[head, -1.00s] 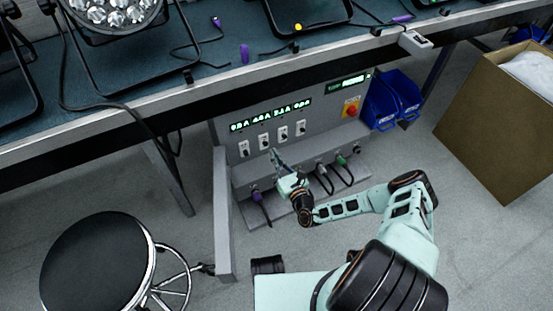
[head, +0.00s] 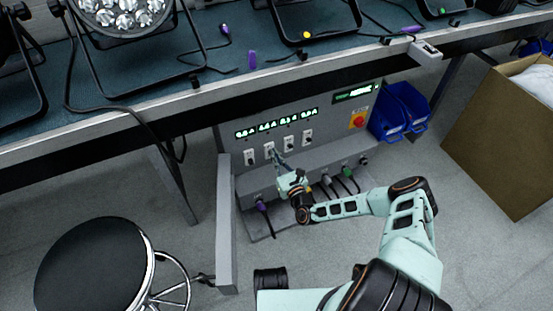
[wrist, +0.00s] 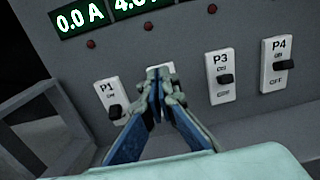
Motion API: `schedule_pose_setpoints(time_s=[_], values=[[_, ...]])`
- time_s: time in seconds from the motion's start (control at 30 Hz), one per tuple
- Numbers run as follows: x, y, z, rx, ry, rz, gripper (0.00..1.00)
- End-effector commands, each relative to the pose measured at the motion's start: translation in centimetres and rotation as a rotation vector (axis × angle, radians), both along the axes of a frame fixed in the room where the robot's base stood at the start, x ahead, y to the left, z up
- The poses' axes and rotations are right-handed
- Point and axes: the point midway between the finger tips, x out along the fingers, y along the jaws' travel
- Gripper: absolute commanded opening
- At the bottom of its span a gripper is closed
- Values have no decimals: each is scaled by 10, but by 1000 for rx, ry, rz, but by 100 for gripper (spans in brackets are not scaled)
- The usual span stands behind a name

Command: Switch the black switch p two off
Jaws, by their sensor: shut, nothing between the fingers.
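The P2 switch plate (wrist: 160,69) shows only its top edge in the wrist view, behind my fingers; its black knob is hidden, so its position cannot be told. My gripper (wrist: 157,88) is shut and empty, its tips in front of that plate. Whether they touch the knob is unclear. In the head view the P2 plate (head: 269,150) is second from the left, with my gripper (head: 275,155) at its lower part.
Switch P1 (wrist: 112,98) is left of my fingers; P3 (wrist: 221,76) and P4 (wrist: 279,63) are to the right. Lit current displays (head: 278,123) sit above. A red knob (head: 358,121) is further right. Cables plug in below. The bench edge (head: 200,106) overhangs the panel.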

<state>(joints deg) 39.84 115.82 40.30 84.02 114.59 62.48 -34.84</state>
Motion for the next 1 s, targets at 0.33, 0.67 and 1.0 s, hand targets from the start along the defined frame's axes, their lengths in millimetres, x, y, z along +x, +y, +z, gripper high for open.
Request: schedule_pose_setpoints(time_s=[0.33, 0.67, 1.0], values=[[17, 7, -1, -1, -1, 0, 0], [20, 9, -14, 0, 0, 0, 0], [20, 8, -23, 0, 1, 0, 0]])
